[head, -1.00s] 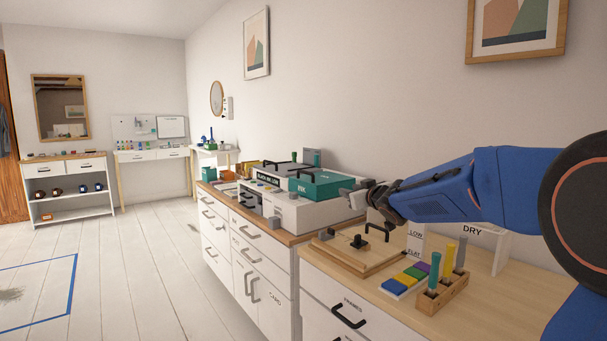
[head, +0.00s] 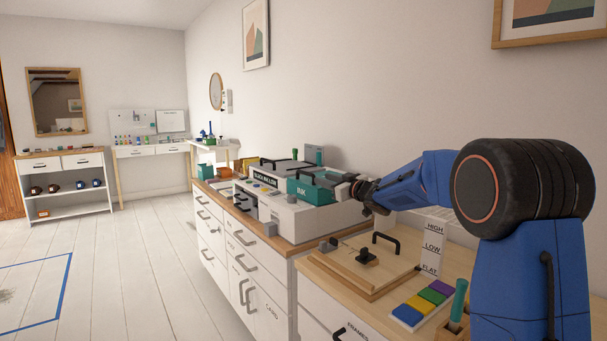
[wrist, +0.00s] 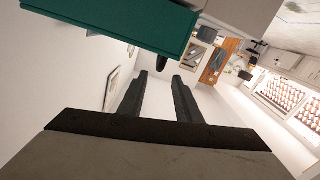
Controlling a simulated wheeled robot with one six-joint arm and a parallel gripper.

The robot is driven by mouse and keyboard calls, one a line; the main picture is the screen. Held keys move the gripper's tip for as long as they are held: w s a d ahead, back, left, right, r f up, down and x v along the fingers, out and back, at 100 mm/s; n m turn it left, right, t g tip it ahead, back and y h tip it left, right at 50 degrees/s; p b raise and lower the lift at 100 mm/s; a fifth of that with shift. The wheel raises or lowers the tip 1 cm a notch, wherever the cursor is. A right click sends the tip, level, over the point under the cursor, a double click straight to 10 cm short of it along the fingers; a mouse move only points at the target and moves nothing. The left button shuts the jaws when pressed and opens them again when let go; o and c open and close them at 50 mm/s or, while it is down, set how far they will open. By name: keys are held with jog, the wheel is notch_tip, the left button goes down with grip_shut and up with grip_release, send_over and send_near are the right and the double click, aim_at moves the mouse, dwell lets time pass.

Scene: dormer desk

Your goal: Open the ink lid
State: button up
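The teal ink lid (head: 306,192), marked INK, sits closed on top of a white machine (head: 290,218) on the counter. A dark bar handle stands on the lid. My gripper (head: 358,187) is at the right end of the lid, at about its height. In the wrist view, the two dark fingers of my gripper (wrist: 159,78) are apart with nothing between them. The teal lid (wrist: 120,22) fills the top of that view, just beyond the fingertips. A small dark piece (wrist: 162,62) shows under its edge. I cannot tell whether anything touches the lid.
A wooden board with a black knob and handle (head: 362,262) lies on the nearer counter, with coloured blocks (head: 422,304) and a HIGH/LOW/FLAT stand (head: 433,246) beside it. A grey-topped unit (head: 280,166) is behind the lid.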

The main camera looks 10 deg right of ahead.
aim_at(300, 172)
jog(key=x, duration=1.4)
jog(key=shift+w+a, duration=0.1)
jog(key=shift+w, duration=0.15)
grip_shut()
